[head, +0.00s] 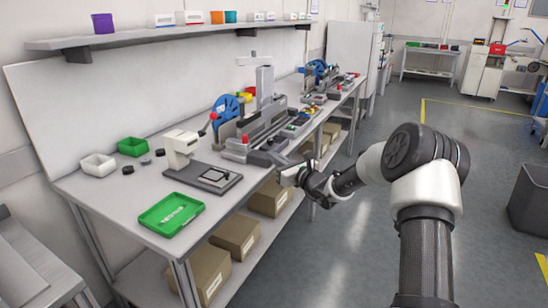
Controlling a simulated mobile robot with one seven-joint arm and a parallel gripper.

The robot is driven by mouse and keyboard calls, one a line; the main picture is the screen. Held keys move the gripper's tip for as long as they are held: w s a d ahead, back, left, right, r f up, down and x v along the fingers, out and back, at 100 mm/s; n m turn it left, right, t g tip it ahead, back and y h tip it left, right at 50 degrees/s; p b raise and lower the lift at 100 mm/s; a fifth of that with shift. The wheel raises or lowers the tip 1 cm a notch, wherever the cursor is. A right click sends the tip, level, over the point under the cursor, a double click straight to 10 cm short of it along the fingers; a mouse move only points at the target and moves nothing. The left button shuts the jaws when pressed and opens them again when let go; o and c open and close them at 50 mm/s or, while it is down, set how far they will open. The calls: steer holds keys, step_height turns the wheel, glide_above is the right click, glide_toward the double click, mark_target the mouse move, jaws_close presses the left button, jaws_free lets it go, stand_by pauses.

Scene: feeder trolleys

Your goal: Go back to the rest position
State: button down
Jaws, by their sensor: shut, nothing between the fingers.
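My gripper (286,181) is at the end of my arm, which reaches in from the lower right and bends left toward the workbench. The gripper is at the bench's right edge, beside the dark feeder trolley (262,137). Its fingers are shut with nothing between them. The fingertips are small in the head view, and I cannot tell how far above the bench they are.
The workbench (105,197) carries a green tray (171,214), a white microscope-like device (181,146), a white bin (98,165) and a green bin (132,146). Cardboard boxes (236,237) fill its lower shelf. A dark bin (530,200) stands right. The grey floor between is clear.

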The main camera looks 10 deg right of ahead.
steer(key=s+a+r+n+g+y, duration=0.4)
steer(key=s+a+r+n+g, duration=0.4)
steer(key=s+a+n, duration=0.6)
steer(key=s+r+n+g+h, duration=0.2)
steer(key=s+n, duration=0.3)
steer(key=s, duration=0.6)
steer(key=s+d+n+h, duration=0.55)
steer(key=s+d, duration=0.25)
steer(key=s, duration=0.5)
steer(key=s+d+n+h, duration=0.5)
steer(key=s+d+n, duration=0.15)
steer(key=s, duration=0.65)
step_height(320, 180, up, 21)
steer(key=d+p, duration=0.1)
steer(key=p, duration=2)
steer(key=shift+d+r+m+p, duration=0.15)
steer(key=shift+d+m+p, duration=0.05)
steer(key=shift+m+p, duration=0.15)
